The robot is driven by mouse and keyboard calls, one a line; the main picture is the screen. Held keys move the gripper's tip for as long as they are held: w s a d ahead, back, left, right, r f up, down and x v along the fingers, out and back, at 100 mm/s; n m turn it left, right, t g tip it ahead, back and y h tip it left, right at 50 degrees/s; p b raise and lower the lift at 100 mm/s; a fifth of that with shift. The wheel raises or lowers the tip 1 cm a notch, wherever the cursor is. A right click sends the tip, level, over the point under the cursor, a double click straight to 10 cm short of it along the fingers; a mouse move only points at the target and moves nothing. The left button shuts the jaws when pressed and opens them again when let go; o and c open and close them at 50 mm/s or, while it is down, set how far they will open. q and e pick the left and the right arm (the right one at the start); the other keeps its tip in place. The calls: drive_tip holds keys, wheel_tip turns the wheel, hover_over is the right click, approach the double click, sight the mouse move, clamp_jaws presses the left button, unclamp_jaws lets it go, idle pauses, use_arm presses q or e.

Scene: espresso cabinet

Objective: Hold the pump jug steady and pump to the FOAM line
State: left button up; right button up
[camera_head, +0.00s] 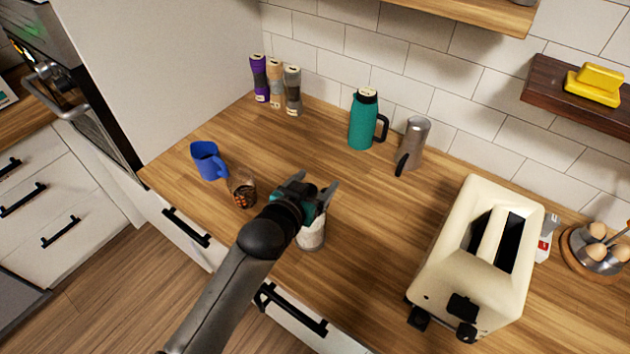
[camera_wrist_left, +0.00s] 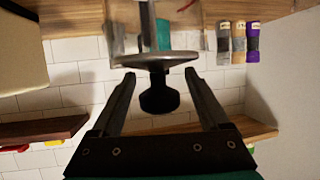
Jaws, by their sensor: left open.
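The pump jug (camera_head: 312,239) is a clear vessel with whitish contents, standing near the counter's front edge. My left gripper (camera_head: 316,190) is above it and hides its top in the head view. The left wrist view, upside down, shows its black plunger knob (camera_wrist_left: 160,97) with a metal disc (camera_wrist_left: 155,61) and a thin rod. The knob lies between my open left fingers (camera_wrist_left: 160,76), with a gap visible on both sides. The FOAM line cannot be made out. My right gripper is not in view.
A glass of brown contents (camera_head: 244,193) and a blue mug (camera_head: 208,161) stand left of the jug. A teal flask (camera_head: 364,122) and grey pitcher (camera_head: 412,144) stand behind. A cream toaster (camera_head: 456,236) is on the right. Counter between jug and toaster is clear.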

use_arm(q)
drive_tip(key=shift+s, duration=0.1)
drive_tip(key=v, duration=1.1)
drive_tip(key=shift+s+a+r, duration=0.15)
drive_tip(key=shift+s+a, duration=0.05)
drive_tip(key=shift+s, duration=0.15)
